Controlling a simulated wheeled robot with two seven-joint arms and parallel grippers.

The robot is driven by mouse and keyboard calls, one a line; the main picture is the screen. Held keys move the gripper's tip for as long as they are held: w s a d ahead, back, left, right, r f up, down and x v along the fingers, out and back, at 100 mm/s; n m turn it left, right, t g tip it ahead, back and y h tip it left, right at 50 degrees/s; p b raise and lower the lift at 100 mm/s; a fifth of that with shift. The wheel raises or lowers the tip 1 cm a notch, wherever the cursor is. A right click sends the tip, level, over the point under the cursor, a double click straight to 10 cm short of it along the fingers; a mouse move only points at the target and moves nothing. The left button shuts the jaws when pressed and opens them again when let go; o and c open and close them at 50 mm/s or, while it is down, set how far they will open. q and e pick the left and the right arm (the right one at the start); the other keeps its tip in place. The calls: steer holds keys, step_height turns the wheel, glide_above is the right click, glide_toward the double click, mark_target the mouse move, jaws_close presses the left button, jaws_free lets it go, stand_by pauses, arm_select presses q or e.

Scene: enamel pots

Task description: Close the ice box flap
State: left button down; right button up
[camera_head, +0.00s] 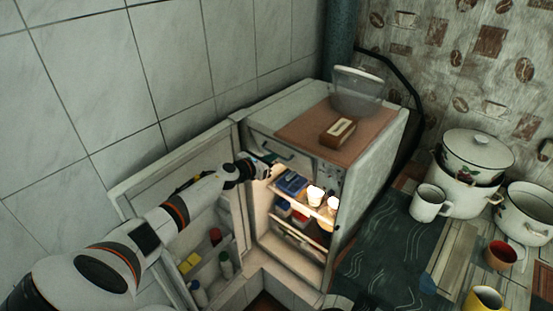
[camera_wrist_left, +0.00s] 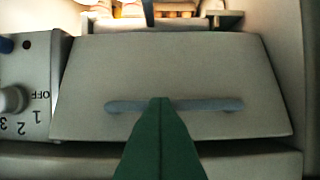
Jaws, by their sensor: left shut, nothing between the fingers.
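The ice box flap (camera_head: 283,152) is a pale panel at the top of the open refrigerator's inside. In the left wrist view the flap (camera_wrist_left: 200,75) fills the middle, upside down, with a grey bar handle (camera_wrist_left: 215,105). I cannot tell for sure whether the flap is fully shut. My left gripper (camera_head: 266,171) reaches in past the open door to the front of the flap. Its green fingers (camera_wrist_left: 160,105) are together and empty, overlapping the middle of the handle in the picture. Whether they touch it is unclear. My right gripper is not in view.
The refrigerator door (camera_head: 180,180) stands open on the left with bottles in its racks. Lit shelves below the flap hold food. A dial (camera_wrist_left: 12,99) sits beside the flap. A box-shaped brown item (camera_head: 339,132) lies on top; pots and mugs stand at right.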

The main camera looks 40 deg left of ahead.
mark_target(279, 146)
arm_select(q)
steer(key=shift+w+a+r, duration=0.15)
steer(key=shift+w+r, duration=0.35)
steer(key=shift+w, duration=0.1)
steer(key=shift+w+a+r, duration=0.35)
steer(key=shift+w+a, duration=0.05)
steer(key=shift+w, duration=0.2)
steer(key=shift+w+d+r, duration=0.15)
steer(key=shift+w+d, duration=0.05)
steer(key=shift+w, duration=0.05)
steer(key=shift+w+d+r, duration=0.1)
steer(key=shift+w, duration=0.05)
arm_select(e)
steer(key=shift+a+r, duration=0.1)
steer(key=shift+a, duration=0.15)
arm_select(q)
steer(key=shift+r, duration=0.1)
